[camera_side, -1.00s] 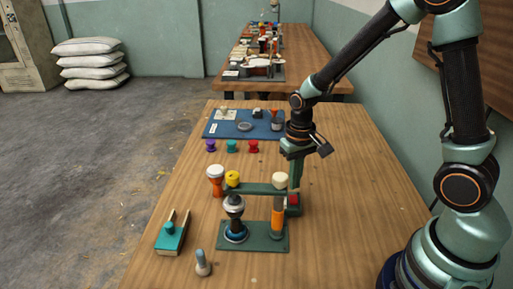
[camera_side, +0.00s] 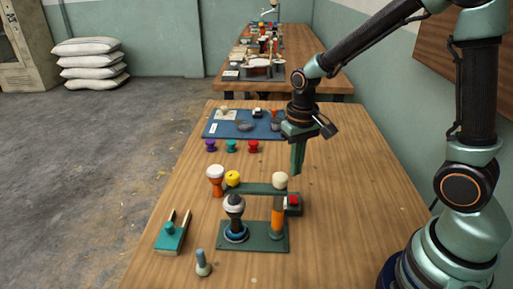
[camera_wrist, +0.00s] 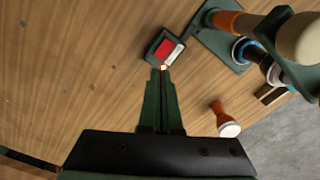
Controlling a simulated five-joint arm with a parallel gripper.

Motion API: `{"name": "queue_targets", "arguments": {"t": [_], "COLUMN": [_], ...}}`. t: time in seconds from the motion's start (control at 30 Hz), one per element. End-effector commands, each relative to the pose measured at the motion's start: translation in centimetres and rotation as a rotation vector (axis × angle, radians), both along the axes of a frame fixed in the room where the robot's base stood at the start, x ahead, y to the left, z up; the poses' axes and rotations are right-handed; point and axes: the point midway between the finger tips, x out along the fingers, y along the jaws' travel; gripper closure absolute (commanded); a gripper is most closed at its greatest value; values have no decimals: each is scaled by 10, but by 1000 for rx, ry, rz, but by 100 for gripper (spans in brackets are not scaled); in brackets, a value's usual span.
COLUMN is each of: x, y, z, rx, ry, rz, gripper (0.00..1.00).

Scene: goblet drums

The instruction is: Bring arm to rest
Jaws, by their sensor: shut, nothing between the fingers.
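My gripper (camera_side: 297,158) hangs over the wooden table with its fingers pointing down. Its fingers are together with nothing between them, and they also show in the wrist view (camera_wrist: 163,72). In the side view it is above and behind a small dark green box with a red top (camera_side: 293,202). In the wrist view the fingertips appear just beside that box (camera_wrist: 165,49); I cannot tell the height between them. A green stand (camera_side: 262,189) with a crossbar holds a dark goblet drum (camera_side: 235,208) and an orange post (camera_side: 278,216).
An orange goblet drum with a white head (camera_side: 216,180) stands left of the stand. A blue mat (camera_side: 226,127) with small parts lies behind, with purple (camera_side: 210,145), teal (camera_side: 231,146) and red (camera_side: 253,146) pieces before it. A teal block tool (camera_side: 170,237) is front left.

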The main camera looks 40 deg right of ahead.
Motion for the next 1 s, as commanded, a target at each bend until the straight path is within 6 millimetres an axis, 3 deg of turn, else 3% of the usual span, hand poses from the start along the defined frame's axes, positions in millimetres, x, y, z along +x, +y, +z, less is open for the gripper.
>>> {"name": "queue_targets", "arguments": {"t": [0.27,0.6,0.8,1.0], "x": [-11,-48,-65,-70], "y": [2,6,7,7], "z": [54,120,136,141], "rx": [-7,-38,-57,-65], "ry": [-140,-367,-456,-484], "rz": [68,189,239,255], "gripper": [100,100,100,100]}}
